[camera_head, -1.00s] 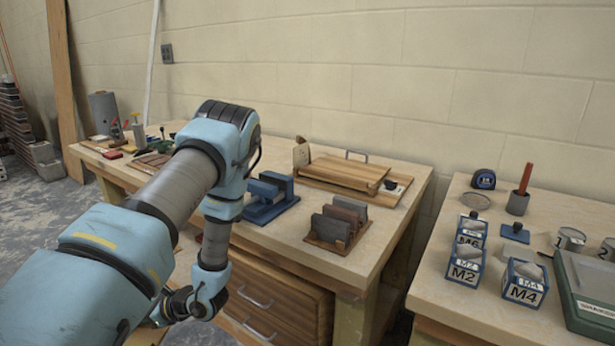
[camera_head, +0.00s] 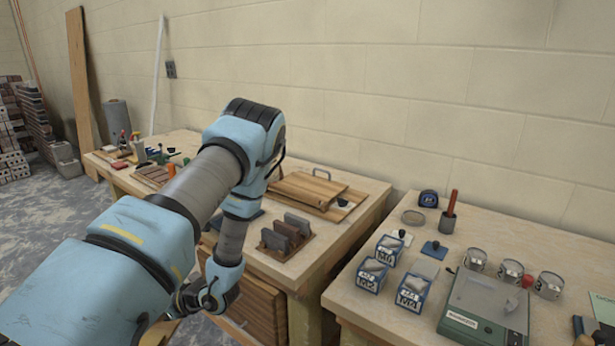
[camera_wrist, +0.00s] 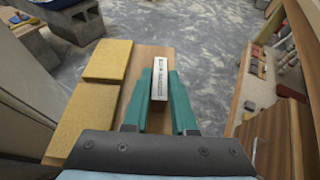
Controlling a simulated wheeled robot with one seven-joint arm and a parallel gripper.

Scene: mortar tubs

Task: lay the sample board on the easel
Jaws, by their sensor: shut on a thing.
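My gripper (camera_wrist: 160,85) has its teal fingers closed on a pale, labelled grip piece (camera_wrist: 160,78) in the wrist view. That piece stands on a wooden board with two yellow pads, which I take for the sample board (camera_wrist: 137,70). The board hangs over the grey floor, its right part hidden by the fingers and its near end by my wrist. In the head view, my arm hides most of the held board. A low, sloped wooden stand, likely the easel (camera_head: 310,188), is at the back of the left table, apart from my gripper and partly hidden by my arm.
The left table (camera_head: 340,232) also bears a rack of grey and brown plates (camera_head: 285,235). The right table (camera_head: 500,235) holds labelled tubs (camera_head: 412,292), cans (camera_head: 475,260) and a green-edged case (camera_head: 485,305). A narrow gap separates the tables. Drawers stand under the left one.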

